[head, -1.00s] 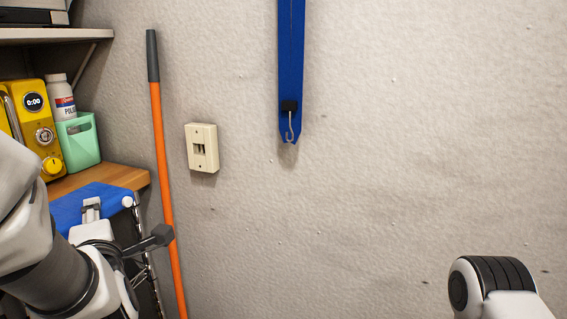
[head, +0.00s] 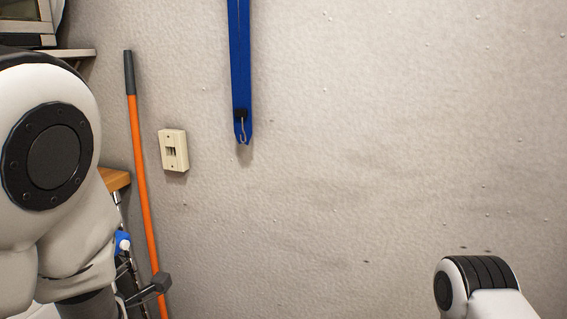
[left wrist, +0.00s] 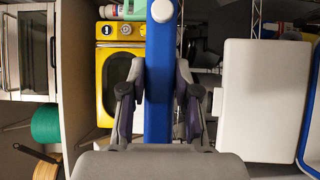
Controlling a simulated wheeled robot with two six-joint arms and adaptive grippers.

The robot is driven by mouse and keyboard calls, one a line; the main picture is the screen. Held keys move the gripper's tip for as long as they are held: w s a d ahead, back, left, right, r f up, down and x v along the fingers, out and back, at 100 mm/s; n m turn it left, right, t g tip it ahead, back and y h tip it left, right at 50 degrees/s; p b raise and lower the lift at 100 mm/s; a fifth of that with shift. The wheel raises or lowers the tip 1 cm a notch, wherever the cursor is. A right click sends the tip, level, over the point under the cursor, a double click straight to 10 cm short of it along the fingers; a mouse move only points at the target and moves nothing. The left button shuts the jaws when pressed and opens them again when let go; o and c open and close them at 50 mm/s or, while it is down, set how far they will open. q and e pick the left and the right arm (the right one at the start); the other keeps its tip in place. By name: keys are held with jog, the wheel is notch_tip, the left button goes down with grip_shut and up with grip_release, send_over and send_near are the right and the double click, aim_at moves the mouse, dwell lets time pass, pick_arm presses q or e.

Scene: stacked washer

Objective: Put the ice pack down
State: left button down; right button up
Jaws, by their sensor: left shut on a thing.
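The ice pack (left wrist: 158,85) is blue with a round white cap and stands upright in the middle of the left wrist view. My left gripper (left wrist: 159,108) is shut on it, one finger on each side. In the head view only a small blue part of the ice pack with its white cap (head: 123,246) shows at the lower left. My left arm hides the rest there. My left gripper's dark finger (head: 152,287) shows just beside it, in front of the orange pole. My right gripper is out of view; only part of my right arm shows at the lower right.
A yellow appliance (left wrist: 104,80) stands behind the ice pack, with a white box (left wrist: 250,100) to the right. A green round object (left wrist: 46,124) is at the left. An orange pole (head: 143,190) leans by the wall switch (head: 173,150). A blue strip with a hook (head: 240,70) hangs on the wall.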

pick_arm(q)
jog(key=w+d+f+m+t+h+p, duration=0.1)
jog(key=w+d+f+h+p, duration=0.15)
jog(key=f, duration=0.45)
jog(key=w+d+f+m+t+h+p, duration=0.1)
jog(key=d+f+m+p, duration=0.15)
jog(key=f, duration=0.35)
jog(key=w+d+f+m+t+h+p, duration=0.1)
jog(key=d+f+h+p, duration=0.15)
jog(key=f, duration=0.45)
jog(key=w+d+r+m+h, duration=0.3)
jog(key=w+d+r+h, duration=0.1)
jog(key=w+d+h, duration=0.15)
jog(key=shift+y, duration=0.45)
jog(key=s, duration=0.1)
jog(key=s+r, duration=0.1)
jog(key=s, duration=0.1)
jog(key=s+d+r, duration=0.1)
jog(key=s, duration=0.1)
jog(key=shift+p, duration=0.4)
jog(key=shift+a, duration=0.1)
